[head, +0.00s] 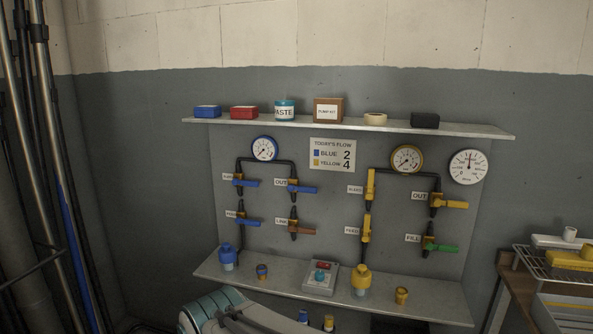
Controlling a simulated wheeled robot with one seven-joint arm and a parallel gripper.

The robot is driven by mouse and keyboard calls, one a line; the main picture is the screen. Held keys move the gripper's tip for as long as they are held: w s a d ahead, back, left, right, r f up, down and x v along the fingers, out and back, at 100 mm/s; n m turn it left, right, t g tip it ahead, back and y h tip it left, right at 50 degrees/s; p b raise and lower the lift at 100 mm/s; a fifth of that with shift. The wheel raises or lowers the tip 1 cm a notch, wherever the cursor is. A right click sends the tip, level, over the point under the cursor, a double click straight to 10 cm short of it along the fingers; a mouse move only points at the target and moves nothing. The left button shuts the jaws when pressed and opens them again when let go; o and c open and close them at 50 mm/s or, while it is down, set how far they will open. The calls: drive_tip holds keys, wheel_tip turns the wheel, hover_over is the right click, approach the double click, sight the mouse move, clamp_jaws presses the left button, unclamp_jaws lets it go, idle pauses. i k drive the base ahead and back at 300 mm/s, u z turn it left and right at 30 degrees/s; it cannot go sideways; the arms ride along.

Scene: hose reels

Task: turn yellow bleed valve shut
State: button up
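The yellow bleed valve (370,185) is on the grey panel, on the left pipe of the yellow group, beside a small white label that seems to read BLEED (355,189). Its yellow handle stands upright, in line with the vertical pipe. Another yellow valve with an upright handle, labelled FEED (366,228), is right below it. The yellow OUT valve (449,203) to the right has its handle lying sideways. Part of my arm shows at the bottom edge, well below and left of the bleed valve. My gripper's fingertips are not visible.
An upper shelf (460,129) holds boxes, a paste jar and tape. A lower shelf (415,303) juts out below the valves, with a yellow-topped bottle (361,280) and a button box (322,279). A yellow-rimmed gauge (407,159) is above right. Pipes stand far left; a cart (545,290) is right.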

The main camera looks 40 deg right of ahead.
sight(372, 172)
drive_tip(key=z, duration=0.35)
drive_tip(key=i, duration=1.1)
drive_tip(key=z, duration=0.95)
drive_tip(key=i, duration=0.3)
drive_tip(key=z, duration=0.1)
